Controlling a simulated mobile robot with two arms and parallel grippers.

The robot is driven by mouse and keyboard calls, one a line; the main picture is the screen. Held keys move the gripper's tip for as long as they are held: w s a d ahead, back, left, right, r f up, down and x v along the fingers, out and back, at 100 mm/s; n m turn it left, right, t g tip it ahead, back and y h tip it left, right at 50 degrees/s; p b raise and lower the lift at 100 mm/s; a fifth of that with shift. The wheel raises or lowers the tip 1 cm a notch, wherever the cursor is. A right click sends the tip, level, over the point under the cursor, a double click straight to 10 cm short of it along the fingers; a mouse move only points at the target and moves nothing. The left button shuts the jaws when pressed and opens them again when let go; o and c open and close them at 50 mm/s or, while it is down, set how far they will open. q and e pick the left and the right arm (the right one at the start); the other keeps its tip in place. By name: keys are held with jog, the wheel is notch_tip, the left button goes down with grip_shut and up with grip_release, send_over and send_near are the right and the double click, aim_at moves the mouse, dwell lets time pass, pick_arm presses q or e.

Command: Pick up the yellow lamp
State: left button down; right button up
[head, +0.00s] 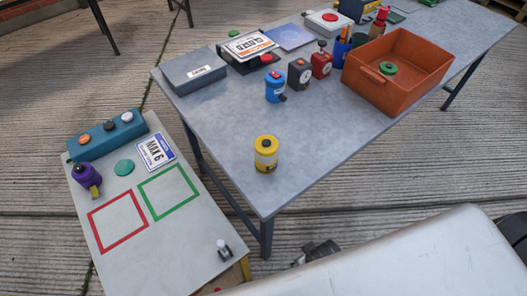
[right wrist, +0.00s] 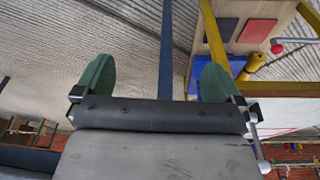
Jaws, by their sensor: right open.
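The yellow lamp (head: 265,153) is a short yellow cylinder with a pale band and a dark top. It stands upright near the front corner of the grey metal table (head: 330,140) in the head view. My right gripper (right wrist: 155,80) shows in the right wrist view with its two green-padded fingers wide apart and nothing between them. I cannot make out the lamp in that view. In the head view a dark part (head: 318,251) shows low in the middle, beside a large pale body; I cannot tell whether it is my gripper. My left gripper is not in view.
Blue (head: 275,86), black (head: 299,75) and red (head: 321,64) canisters stand behind the lamp. An orange bin (head: 398,68) is to the right. A lower table (head: 150,240) at left holds a purple item (head: 88,177) and a button box (head: 107,134). The surface around the lamp is clear.

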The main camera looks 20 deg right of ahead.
aim_at(271, 150)
jog(key=w+r+t+p, duration=0.1)
jog(key=w+r, duration=0.1)
jog(key=r, duration=0.8)
jog(key=w+r+t, duration=0.2)
jog(key=w+r, duration=0.1)
jog(key=r, duration=0.8)
jog(key=w+a+r+t+y, duration=0.1)
jog(key=w+t, duration=0.1)
jog(key=w, duration=0.3)
jog(key=w+a+r+t+y, duration=0.1)
jog(key=w+a+r+t, duration=0.1)
jog(key=w, duration=0.4)
jog(key=w+a+r+t+p, duration=0.1)
jog(key=w+r+t, duration=0.1)
jog(key=w, duration=0.3)
jog(key=shift+w+a+r+t+y, duration=0.25)
jog(key=shift+w+t+y, duration=0.15)
jog(key=shift+t, duration=0.5)
jog(key=shift+d+p+x, duration=0.2)
jog(key=shift+p+x, duration=0.1)
jog(key=shift+x, duration=2.5)
jog(key=shift+s+f, duration=0.15)
jog(key=c, duration=1.1)
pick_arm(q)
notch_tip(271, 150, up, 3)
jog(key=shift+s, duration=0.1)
pick_arm(e)
jog(key=shift+c, duration=0.6)
